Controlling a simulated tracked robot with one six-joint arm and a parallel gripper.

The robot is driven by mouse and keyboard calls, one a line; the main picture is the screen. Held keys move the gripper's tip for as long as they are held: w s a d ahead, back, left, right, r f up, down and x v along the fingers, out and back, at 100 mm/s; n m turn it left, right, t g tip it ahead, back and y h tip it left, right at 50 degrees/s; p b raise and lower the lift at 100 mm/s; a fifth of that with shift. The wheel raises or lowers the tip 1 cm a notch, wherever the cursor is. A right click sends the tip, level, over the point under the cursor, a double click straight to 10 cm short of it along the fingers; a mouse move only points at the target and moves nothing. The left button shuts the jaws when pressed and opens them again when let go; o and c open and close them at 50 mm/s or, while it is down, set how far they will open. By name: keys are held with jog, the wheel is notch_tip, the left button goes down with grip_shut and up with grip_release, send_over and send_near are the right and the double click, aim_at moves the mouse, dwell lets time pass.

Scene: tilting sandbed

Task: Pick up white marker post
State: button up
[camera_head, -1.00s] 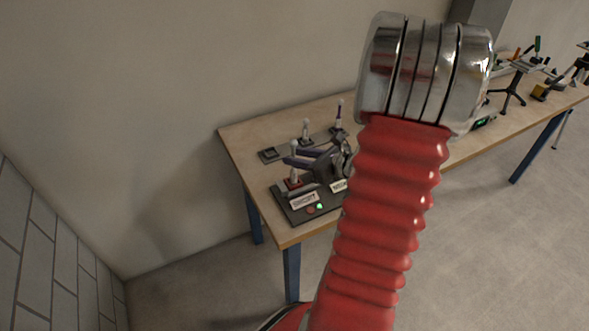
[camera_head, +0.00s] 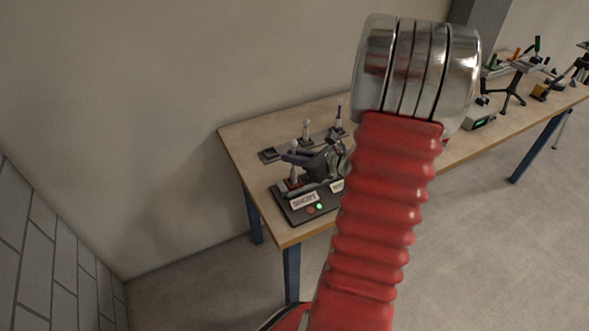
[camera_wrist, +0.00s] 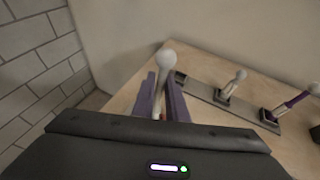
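The white marker post (camera_head: 293,147) has a round ball top and stands on a small red base on the dark board at the near left of the bench. In the wrist view the post (camera_wrist: 165,66) rises between the two purple fingers of my gripper (camera_wrist: 162,95). The gripper body hides the lower post in the wrist view.
Two more posts (camera_head: 306,129) (camera_head: 339,116) stand on a dark strip (camera_head: 268,155) behind. A label plate (camera_head: 304,201) and small lights are at the board's front. The wooden bench (camera_head: 238,147) is bare at its left end, near the wall.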

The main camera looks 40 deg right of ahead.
grip_shut()
jog(key=shift+r, duration=0.1)
dwell(0.3)
notch_tip(320, 180, up, 10)
jog(key=shift+f, duration=0.1)
dwell(0.6)
dwell(0.4)
